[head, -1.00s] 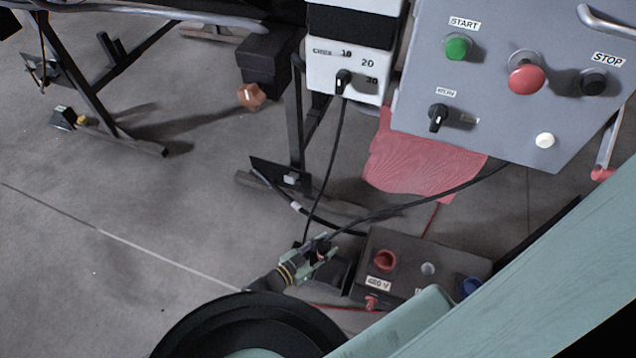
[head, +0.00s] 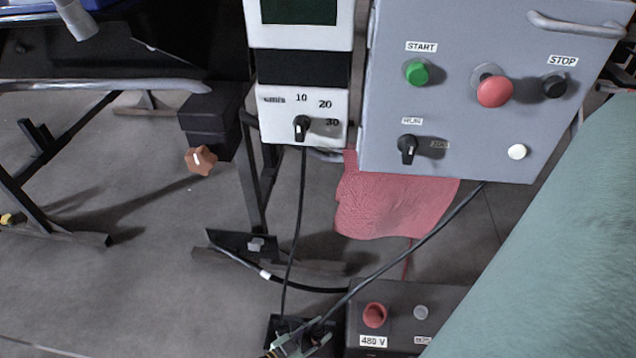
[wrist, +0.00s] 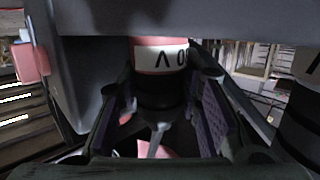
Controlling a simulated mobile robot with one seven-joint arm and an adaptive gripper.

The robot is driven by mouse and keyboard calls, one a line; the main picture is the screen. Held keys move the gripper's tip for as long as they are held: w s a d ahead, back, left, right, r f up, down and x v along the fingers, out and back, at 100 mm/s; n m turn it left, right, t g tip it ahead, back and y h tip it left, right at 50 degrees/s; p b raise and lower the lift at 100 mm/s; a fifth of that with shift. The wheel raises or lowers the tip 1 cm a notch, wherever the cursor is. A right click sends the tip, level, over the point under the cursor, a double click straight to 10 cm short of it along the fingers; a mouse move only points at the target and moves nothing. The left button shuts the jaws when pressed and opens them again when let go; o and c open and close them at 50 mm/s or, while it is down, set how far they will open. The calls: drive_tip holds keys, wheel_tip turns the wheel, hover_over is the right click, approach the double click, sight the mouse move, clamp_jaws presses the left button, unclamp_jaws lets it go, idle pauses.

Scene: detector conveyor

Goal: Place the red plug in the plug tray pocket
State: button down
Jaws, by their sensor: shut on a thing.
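My gripper (head: 298,343) is low in the head view, at the left side of the dark socket box. In the wrist view its two fingers with purple pads (wrist: 208,118) close on a dark round body with a red band and a white label, which I take as the red plug (wrist: 160,85). The label's lettering is upside down and partly cut off. A small black open holder (head: 276,326), likely the plug tray, lies right behind and beside my gripper. Its inside is mostly hidden, and I cannot tell whether the plug touches it.
The socket box (head: 443,300) has a red socket (head: 374,315) labelled 480 V. Black cables (head: 303,215) run down to the gripper area. A grey control cabinet (head: 455,120) and a white meter box (head: 272,120) stand behind.

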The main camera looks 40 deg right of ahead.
drive_tip(key=shift+f, duration=0.55)
drive_tip(key=c, duration=1.1)
unclamp_jaws()
drive_tip(key=v, duration=1.2)
drive_tip(key=shift+p, duration=0.3)
